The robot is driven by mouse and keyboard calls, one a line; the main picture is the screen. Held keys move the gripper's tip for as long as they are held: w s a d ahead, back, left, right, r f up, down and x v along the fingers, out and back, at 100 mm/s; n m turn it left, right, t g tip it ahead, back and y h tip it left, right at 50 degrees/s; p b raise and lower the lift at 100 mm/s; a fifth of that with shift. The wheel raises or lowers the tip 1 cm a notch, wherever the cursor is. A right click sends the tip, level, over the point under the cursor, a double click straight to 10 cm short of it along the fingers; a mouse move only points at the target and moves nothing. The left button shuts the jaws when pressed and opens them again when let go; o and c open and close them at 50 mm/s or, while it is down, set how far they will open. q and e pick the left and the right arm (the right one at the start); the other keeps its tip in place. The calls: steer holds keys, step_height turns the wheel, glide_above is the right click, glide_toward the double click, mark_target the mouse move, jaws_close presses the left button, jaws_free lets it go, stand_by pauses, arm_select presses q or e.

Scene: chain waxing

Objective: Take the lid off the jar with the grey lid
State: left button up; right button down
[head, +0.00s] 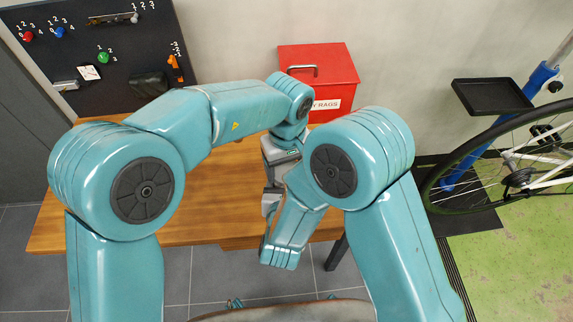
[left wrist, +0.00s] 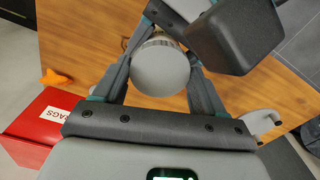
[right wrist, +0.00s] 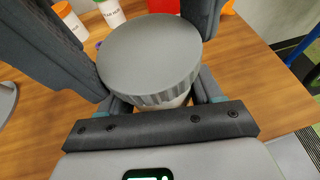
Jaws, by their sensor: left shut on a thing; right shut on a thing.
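The grey lid (right wrist: 150,55) is round with a ribbed edge and fills the middle of the right wrist view. It also shows as a flat disc in the left wrist view (left wrist: 160,70). A pale bit of the jar (right wrist: 180,103) shows just under the lid; most of it is hidden. I cannot tell whether there is a gap between them. My left gripper (left wrist: 165,60) has its fingers on both sides of the lid and is shut on it. My right gripper (right wrist: 160,100) is shut around the jar below. In the head view my arms hide the jar and lid.
A red rags box (head: 318,78) stands at the back of the wooden table (head: 190,200). Labelled containers, one orange-topped (right wrist: 68,15) and one white and green (right wrist: 110,12), stand beyond the lid. A bicycle wheel (head: 500,150) is at right. The table's left part is clear.

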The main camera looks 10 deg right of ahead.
arm_select(q)
steer(key=o, duration=1.2)
steer(key=shift+c, duration=0.2)
step_height(320, 180, up, 4)
steer(key=shift+r, duration=0.25)
steer(key=shift+c, duration=0.3)
step_height(320, 180, up, 3)
steer(key=m, duration=0.2)
steer(key=shift+r+m, duration=0.1)
steer(key=shift+m, duration=0.3)
steer(key=shift+s, duration=0.1)
step_height(320, 180, down, 8)
steer(key=shift+r, duration=0.1)
